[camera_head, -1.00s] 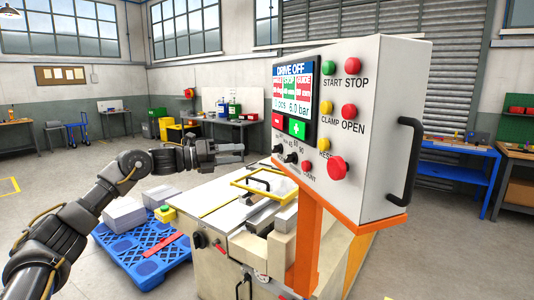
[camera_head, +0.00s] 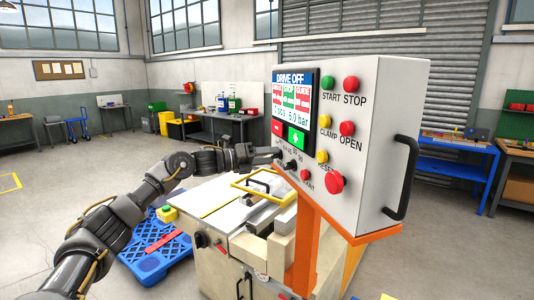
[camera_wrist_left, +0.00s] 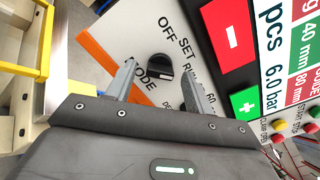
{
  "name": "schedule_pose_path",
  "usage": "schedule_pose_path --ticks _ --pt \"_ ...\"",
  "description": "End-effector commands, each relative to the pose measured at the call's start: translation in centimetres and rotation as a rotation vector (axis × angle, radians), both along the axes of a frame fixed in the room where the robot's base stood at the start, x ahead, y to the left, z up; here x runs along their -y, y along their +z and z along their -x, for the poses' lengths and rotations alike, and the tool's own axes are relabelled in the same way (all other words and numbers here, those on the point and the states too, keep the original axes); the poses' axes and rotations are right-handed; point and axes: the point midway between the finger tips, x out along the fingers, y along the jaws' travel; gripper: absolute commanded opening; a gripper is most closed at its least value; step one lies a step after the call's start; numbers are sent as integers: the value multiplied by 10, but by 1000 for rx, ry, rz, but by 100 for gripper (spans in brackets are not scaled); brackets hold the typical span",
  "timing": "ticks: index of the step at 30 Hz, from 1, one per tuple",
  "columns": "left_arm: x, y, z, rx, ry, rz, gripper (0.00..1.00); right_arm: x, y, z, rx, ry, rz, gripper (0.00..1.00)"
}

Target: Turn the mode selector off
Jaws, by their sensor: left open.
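The mode selector (camera_wrist_left: 160,67) is a small black knob on the white face of the control box (camera_head: 383,110). In the left wrist view the labels OFF, SET, RUN and MODE surround it. A pale mark shows on its lower right side, towards RUN. My right gripper is not in view.
Another black knob (camera_head: 291,164) sits just right of the gripper, near a red button (camera_head: 305,175) and a red emergency stop (camera_head: 335,182). The screen (camera_head: 295,105) is above and reads DRIVE OFF. A yellow-framed guard (camera_head: 265,183) lies below on the machine.

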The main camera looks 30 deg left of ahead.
Motion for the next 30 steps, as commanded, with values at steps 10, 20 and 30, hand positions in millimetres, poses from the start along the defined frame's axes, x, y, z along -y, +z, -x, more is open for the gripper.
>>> schedule_pose_path --ticks 10,20,30 --pt "0 0 -1 1 1 0 44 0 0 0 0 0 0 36" --pt "0 0 -1 0 1 0 8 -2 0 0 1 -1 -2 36" --pt "0 0 -1 -57 1 61 8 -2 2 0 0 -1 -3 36"
